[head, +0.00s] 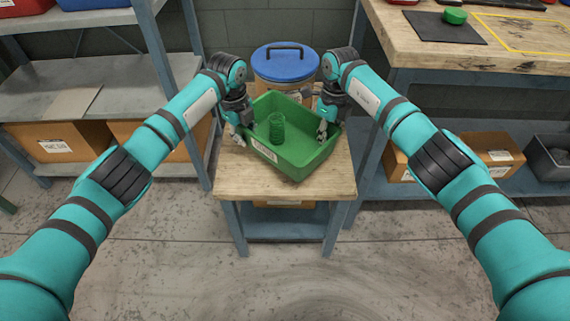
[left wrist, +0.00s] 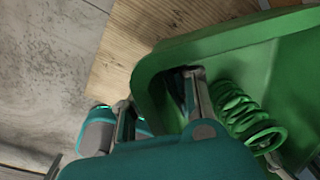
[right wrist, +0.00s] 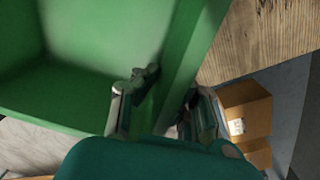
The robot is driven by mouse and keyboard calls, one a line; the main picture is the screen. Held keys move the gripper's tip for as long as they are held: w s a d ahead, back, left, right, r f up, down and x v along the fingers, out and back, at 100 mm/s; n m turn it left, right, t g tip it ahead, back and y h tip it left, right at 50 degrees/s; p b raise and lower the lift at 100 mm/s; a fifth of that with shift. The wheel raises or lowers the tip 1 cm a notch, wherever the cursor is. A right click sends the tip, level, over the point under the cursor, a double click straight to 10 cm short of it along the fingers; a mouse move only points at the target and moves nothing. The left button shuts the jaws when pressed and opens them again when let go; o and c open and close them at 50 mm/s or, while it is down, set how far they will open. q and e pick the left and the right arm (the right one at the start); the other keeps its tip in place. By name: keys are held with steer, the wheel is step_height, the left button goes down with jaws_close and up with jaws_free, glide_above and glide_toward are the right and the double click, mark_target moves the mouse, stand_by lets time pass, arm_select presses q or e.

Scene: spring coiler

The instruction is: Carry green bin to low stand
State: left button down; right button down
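The green bin (head: 298,165) sits upright on, or just above, the wooden top of the low stand (head: 235,182), turned so one corner points at me. A green coil spring (head: 277,128) stands inside it; it also shows in the left wrist view (left wrist: 245,115). My left gripper (head: 240,130) is at the bin's left wall, one finger inside and one outside, shut on it. My right gripper (head: 325,128) is shut on the right wall in the same way; the wall shows between its fingers in the right wrist view. The outer fingers are partly hidden.
A blue-lidded drum (head: 285,65) stands close behind the bin. A shelf rack (head: 130,85) with cardboard boxes is at left. A workbench (head: 440,45) with a dark mat and green piece is at right. The concrete floor in front is clear.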

mark_target(247, 156)
arm_select(q)
steer(key=shift+w+a+f, duration=0.1)
steer(key=shift+f, duration=0.1)
arm_select(e)
steer(key=shift+w+d+f, duration=0.1)
steer(key=shift+f, duration=0.15)
arm_select(q)
steer(key=shift+r, duration=0.15)
arm_select(e)
steer(key=shift+r, duration=0.2)
arm_select(q)
steer(key=shift+f, duration=0.25)
arm_select(e)
steer(key=shift+f, duration=0.25)
